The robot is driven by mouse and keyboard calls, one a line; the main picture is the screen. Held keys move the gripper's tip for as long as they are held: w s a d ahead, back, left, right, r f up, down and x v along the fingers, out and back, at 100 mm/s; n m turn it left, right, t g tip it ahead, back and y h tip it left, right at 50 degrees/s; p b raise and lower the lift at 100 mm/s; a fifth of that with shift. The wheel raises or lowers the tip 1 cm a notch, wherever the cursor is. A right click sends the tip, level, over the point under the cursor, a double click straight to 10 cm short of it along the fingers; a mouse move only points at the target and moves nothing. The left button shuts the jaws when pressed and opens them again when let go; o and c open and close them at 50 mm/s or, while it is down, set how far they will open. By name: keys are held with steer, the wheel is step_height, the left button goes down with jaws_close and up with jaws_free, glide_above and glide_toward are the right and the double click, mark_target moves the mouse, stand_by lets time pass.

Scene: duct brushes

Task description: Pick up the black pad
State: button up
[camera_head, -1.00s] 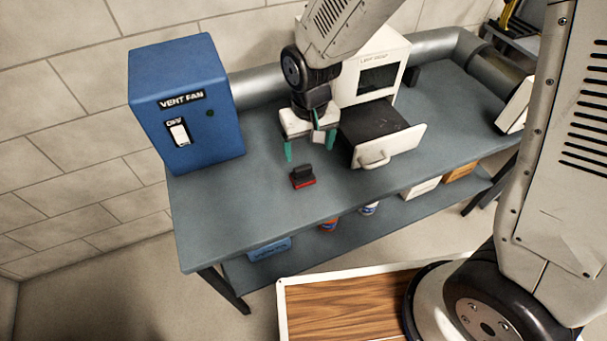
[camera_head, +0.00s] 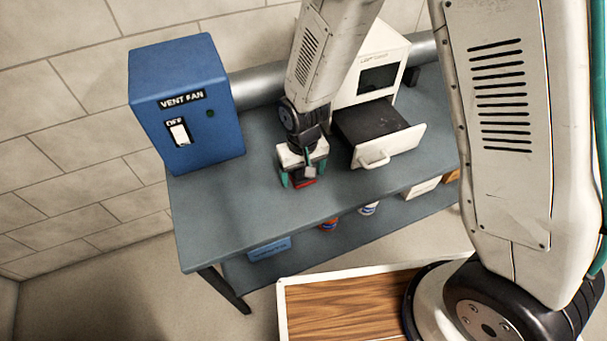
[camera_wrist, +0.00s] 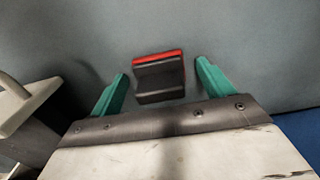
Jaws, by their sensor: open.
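The black pad (camera_wrist: 160,80) is a small black block with a red strip along one edge, lying on the grey-blue bench (camera_head: 225,205). In the wrist view it sits between the two teal fingers of my gripper (camera_wrist: 160,88), with a gap on each side. In the head view my gripper (camera_head: 300,181) is down at the bench over the pad, and only the pad's red edge (camera_head: 306,183) shows clearly; the rest is mostly hidden. My gripper is open and holds nothing.
A white box with an open drawer (camera_head: 400,143) stands close to the right of my gripper. A blue vent fan box (camera_head: 185,110) with an OFF switch is at the left. A metal duct (camera_head: 258,86) runs behind. The bench front left is clear.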

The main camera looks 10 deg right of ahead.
steer(key=c, duration=1.2)
steer(key=shift+o, duration=0.2)
steer(key=shift+r, duration=0.2)
